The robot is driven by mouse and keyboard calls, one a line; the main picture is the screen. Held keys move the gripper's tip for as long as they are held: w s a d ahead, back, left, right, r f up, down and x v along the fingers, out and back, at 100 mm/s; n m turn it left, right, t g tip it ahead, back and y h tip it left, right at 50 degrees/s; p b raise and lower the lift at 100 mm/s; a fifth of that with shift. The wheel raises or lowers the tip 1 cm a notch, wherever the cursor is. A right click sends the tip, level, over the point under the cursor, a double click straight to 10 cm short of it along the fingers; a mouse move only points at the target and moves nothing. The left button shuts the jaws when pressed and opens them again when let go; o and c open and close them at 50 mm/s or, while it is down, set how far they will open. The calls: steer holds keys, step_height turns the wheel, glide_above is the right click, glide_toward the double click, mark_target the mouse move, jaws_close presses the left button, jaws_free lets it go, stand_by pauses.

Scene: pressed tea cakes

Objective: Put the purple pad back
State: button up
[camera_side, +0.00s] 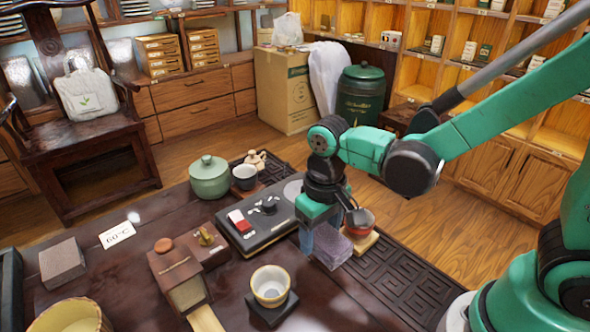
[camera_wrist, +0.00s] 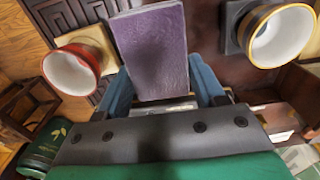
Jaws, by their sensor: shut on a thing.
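The purple pad (camera_side: 333,247) is a block with a grainy purple face. In the wrist view the pad (camera_wrist: 152,48) stands out beyond my gripper (camera_wrist: 162,84), with a blue finger at each side of its near end. My gripper (camera_side: 322,240) is shut on it in the side view, over the dark table beside the black tea tray. I cannot tell whether the pad's lower edge touches the table.
A red bowl (camera_side: 360,220) on a wooden block is just right of the pad. A yellow-rimmed cup (camera_side: 270,284) on a dark square coaster (camera_side: 272,311) stands in front. The black tea tray (camera_side: 262,241) lies left. A carved dark mat (camera_side: 402,277) runs along the right.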

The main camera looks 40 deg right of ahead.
mark_target(318, 262)
steer(key=shift+f, duration=2.3)
steer(key=shift+f, duration=0.15)
steer(key=o, duration=1.2)
